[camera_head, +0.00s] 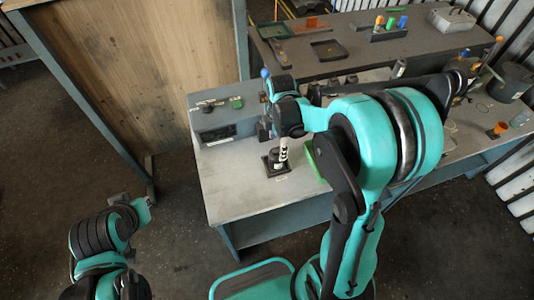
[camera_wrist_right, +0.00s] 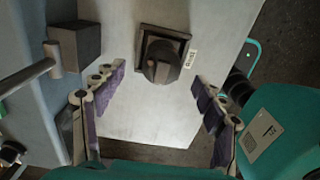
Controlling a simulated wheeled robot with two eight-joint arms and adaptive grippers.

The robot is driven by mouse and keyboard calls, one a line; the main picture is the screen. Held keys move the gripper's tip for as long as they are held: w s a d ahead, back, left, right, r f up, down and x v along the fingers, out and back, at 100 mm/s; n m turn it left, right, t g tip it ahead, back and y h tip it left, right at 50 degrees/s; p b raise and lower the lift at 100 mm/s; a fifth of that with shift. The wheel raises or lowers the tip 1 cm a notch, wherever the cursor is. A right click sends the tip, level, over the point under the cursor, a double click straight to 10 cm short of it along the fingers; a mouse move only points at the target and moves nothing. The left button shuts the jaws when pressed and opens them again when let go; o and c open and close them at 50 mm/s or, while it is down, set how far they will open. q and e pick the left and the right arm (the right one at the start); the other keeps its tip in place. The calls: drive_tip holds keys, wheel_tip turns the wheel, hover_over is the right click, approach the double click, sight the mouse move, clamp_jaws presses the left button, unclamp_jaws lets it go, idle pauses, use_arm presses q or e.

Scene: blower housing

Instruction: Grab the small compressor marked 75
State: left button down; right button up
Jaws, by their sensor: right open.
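A small dark round unit on a square black base, likely the compressor (camera_wrist_right: 162,62), stands on the grey bench top. In the head view the compressor (camera_head: 274,161) sits near the bench's front part. A small label lies beside its base; I cannot read a 75. My right gripper (camera_wrist_right: 158,76) is open, its purple-padded fingers spread to either side of the compressor in the wrist view, apart from it.
A dark box (camera_wrist_right: 76,40) stands left of the compressor in the wrist view. A green object (camera_head: 316,163) sits right of the compressor. The bench's front left (camera_head: 232,195) is clear.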

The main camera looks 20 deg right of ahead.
sight(277, 153)
wheel_tip(277, 153, down, 7)
drive_tip(key=shift+s+a+f+b, duration=0.1)
drive_tip(key=shift+s+a+b, duration=0.05)
drive_tip(key=shift+b, duration=0.9)
clamp_jaws()
